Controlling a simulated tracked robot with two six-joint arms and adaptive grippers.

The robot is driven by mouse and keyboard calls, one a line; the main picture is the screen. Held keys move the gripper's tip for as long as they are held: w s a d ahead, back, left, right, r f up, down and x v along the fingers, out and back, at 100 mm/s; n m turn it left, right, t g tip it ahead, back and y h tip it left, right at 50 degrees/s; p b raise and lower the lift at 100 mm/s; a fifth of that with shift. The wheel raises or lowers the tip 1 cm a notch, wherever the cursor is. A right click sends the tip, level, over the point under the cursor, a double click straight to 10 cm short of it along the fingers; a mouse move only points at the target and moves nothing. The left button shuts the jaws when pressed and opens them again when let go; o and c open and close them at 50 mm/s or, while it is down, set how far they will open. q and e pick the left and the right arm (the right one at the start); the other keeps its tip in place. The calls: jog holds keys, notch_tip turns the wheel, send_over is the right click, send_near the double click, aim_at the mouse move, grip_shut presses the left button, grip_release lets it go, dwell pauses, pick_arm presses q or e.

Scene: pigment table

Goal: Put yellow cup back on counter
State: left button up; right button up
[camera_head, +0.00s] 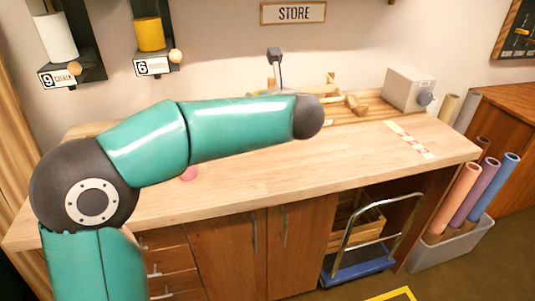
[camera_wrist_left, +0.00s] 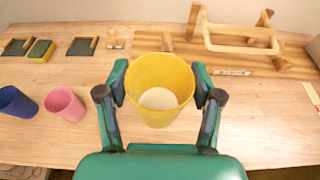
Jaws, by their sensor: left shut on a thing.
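In the left wrist view, the yellow cup (camera_wrist_left: 160,88) sits upright between the two fingers of my left gripper (camera_wrist_left: 160,92), its open top facing the camera. The fingers are shut on its sides. A pale round patch shows inside it. The wooden counter (camera_wrist_left: 270,125) lies beneath; I cannot tell whether the cup touches it. In the head view, the counter (camera_head: 250,175) shows, but my teal left arm hides the gripper and cup. My right gripper is in neither view.
A pink cup (camera_wrist_left: 64,104) and a blue cup (camera_wrist_left: 16,102) stand left of the yellow cup. A wooden rack (camera_wrist_left: 240,38) is at the back. A grey box (camera_head: 408,88) stands at the counter's back right. The front right counter is clear.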

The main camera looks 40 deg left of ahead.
pick_arm(q)
notch_tip(320, 180, down, 16)
jog(key=shift+r+b, duration=0.2)
jog(key=shift+b, duration=0.3)
jog(key=shift+f, duration=0.1)
jog(key=o, duration=1.2)
jog(key=shift+c, duration=0.2)
jog(key=b+v, duration=0.1)
jog(key=v, duration=1.1)
jog(key=shift+b, duration=0.3)
